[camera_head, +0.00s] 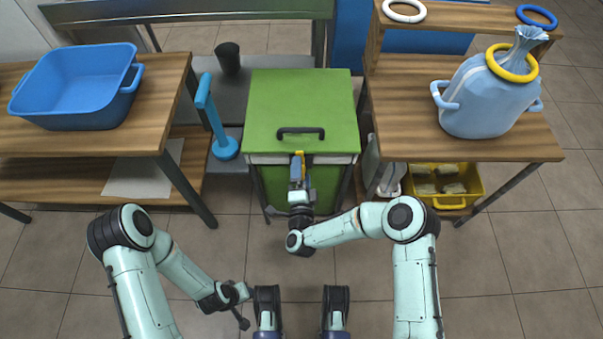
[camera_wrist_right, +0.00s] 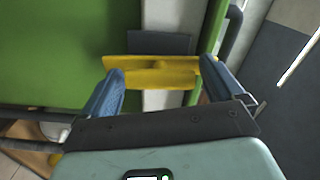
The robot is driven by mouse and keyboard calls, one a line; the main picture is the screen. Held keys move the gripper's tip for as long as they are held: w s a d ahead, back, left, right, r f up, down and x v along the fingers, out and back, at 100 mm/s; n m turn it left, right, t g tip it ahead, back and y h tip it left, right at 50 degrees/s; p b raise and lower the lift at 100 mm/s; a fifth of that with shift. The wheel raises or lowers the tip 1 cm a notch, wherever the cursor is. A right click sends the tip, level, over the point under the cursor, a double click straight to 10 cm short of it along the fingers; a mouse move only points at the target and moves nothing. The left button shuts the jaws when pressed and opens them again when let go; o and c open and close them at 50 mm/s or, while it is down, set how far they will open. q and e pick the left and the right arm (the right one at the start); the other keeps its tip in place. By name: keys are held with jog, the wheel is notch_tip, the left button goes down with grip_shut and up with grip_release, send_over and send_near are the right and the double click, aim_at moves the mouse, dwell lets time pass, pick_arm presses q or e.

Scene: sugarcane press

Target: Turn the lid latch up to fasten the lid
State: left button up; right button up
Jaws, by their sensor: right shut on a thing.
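The green lid (camera_head: 302,95) with its black handle (camera_head: 301,131) lies flat on the green box (camera_head: 318,185). The yellow lid latch (camera_head: 299,154) is at the middle of the box's front edge. It also shows in the right wrist view (camera_wrist_right: 150,72) as a yellow bar across the space between my fingertips. My right gripper (camera_head: 298,165) reaches the latch from the front and is shut on it; the wrist view shows the blue fingers (camera_wrist_right: 160,82) at either side of the bar. My left gripper (camera_head: 238,302) is low at the front, away from the box; its jaws are too small to judge.
A wooden table with a blue basin (camera_head: 82,82) stands left, and a blue stand (camera_head: 216,120) beside the box. A wooden table with a light-blue sack-like container (camera_head: 487,95) stands right, above a yellow crate (camera_head: 443,184). The floor in front is clear.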

jog(key=shift+a+m, duration=0.15)
jog(key=shift+m, duration=0.25)
jog(key=o, duration=0.7)
pick_arm(q)
jog(key=w+r+t+p, duration=0.2)
jog(key=w+r+p, duration=0.1)
jog(key=w+r, duration=0.2)
jog(key=s+d+r+g+h+p, duration=0.1)
jog(key=s+d+r+g+p, duration=0.1)
jog(key=s+d+r+p, duration=0.2)
jog(key=s, duration=0.3)
jog(key=shift+s+d+r+m, duration=0.2)
jog(key=shift+s+m, duration=0.1)
jog(key=shift+m, duration=0.1)
pick_arm(e)
jog(key=s, duration=1.3)
jog(key=shift+s, duration=0.25)
